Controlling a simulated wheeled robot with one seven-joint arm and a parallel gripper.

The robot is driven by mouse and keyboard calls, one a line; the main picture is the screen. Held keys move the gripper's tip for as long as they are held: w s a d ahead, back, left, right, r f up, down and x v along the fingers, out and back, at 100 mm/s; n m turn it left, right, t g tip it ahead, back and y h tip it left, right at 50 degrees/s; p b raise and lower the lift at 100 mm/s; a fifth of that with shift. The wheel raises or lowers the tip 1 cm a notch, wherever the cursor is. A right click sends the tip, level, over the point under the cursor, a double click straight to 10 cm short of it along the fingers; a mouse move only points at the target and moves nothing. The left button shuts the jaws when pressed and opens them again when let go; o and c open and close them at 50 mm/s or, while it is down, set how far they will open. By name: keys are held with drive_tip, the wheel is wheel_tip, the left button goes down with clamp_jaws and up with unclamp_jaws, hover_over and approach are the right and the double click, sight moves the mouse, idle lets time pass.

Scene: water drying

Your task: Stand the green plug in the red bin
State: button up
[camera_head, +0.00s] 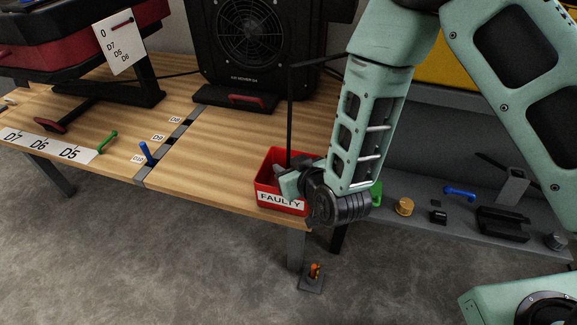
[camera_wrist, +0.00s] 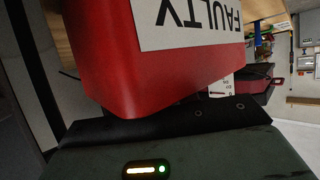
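The red bin (camera_head: 266,168), labelled FAULTY, stands at the front right corner of the wooden table. A small green handle-shaped piece (camera_head: 107,142), perhaps the green plug, is beside the D5 label on the table. Another green piece (camera_head: 376,190) shows partly behind my wrist at the grey shelf. Most of the bin's inside is hidden.
A blue plug (camera_head: 146,153) stands near the D10 label. A black fan unit (camera_head: 249,45) is at the back. The grey shelf (camera_head: 480,195) on the right holds a blue handle (camera_head: 459,191), a brass cylinder (camera_head: 404,207) and black parts. The table's middle is clear.

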drive_tip(key=shift+s+r, duration=0.2)
drive_tip(key=shift+r, duration=0.1)
drive_tip(key=p+v, duration=0.4)
drive_tip(key=v, duration=0.5)
drive_tip(key=shift+d+r, duration=0.1)
drive_tip(key=shift+r, duration=0.2)
drive_tip(key=shift+s+d+r+p, duration=0.15)
drive_tip(key=shift+s+p, duration=0.35)
drive_tip(key=shift+p, duration=0.9)
drive_tip(key=shift+s+d+r+p, duration=0.1)
drive_tip(key=shift+s+d+p, duration=0.35)
drive_tip(key=shift+p, duration=0.9)
drive_tip(key=shift+a, duration=0.2)
